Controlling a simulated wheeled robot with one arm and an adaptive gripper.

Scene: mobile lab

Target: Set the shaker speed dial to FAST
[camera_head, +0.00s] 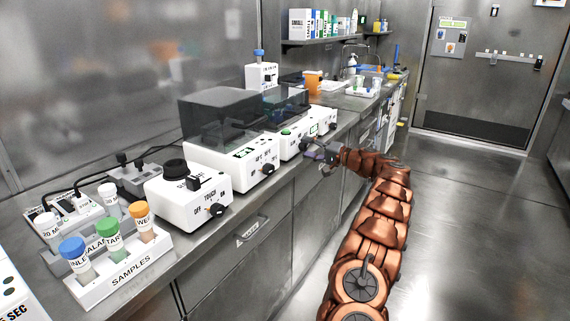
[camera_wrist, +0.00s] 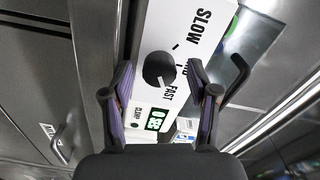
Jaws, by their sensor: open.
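The shaker (camera_head: 288,147) is a white box on the bench, and my gripper (camera_head: 318,153) is at its front. In the wrist view its white panel (camera_wrist: 206,22) carries the printed words SLOW and FAST, with a middle label partly covered. The round black speed dial (camera_wrist: 158,69) sits between my gripper's (camera_wrist: 160,74) two spread fingers. The fingers are open, one on each side of the dial, with a gap to it. A display (camera_wrist: 153,119) with green digits and a CLAMP label are on the same panel.
To the left stand a white machine (camera_head: 215,160) with a dark lid and a black knob, a white TOUCH device (camera_head: 187,207), and a SAMPLES rack (camera_head: 124,268) of capped tubes. A drawer handle (camera_head: 251,230) juts from the bench front. The floor (camera_head: 470,210) at right is clear.

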